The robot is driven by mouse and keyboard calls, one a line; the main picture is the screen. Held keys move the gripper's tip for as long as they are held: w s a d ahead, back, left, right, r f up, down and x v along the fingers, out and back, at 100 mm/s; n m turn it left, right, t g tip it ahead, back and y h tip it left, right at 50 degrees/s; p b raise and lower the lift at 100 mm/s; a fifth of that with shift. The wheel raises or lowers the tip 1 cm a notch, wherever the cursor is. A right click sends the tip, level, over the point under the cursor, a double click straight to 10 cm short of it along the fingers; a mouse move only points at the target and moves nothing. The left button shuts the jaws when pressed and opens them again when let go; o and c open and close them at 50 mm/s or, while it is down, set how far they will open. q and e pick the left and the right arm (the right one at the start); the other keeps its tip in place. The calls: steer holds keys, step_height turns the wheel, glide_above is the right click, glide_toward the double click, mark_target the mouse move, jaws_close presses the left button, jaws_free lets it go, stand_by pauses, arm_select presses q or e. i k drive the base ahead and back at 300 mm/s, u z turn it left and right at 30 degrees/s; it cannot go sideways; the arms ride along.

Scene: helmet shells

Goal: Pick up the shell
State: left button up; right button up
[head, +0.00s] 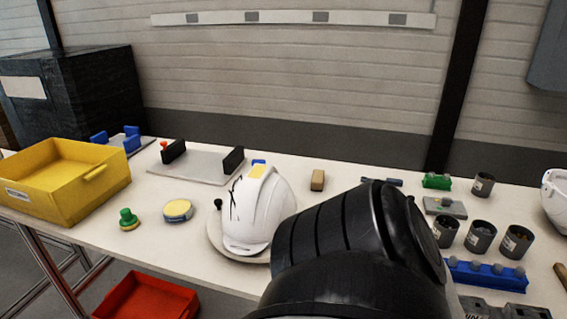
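A white helmet shell (268,212) sits on a round pale stand (214,236) near the middle of the table. It has dark crack-like lines on its left side and a yellow patch on top. A black link of my arm rises from the bottom in front of the shell's right side and hides part of the table there. Neither of my grippers shows. Part of another white shell (556,203) is cut off at the right edge.
A yellow bin (62,180) stands at the table's left end, with a red crate (147,300) below. A green knob (128,218) and a round tin (178,210) are left of the shell. Dark cups (480,237) and a blue rack (485,275) crowd the right.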

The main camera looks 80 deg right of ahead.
mark_target(254, 207)
steer(key=z, duration=1.85)
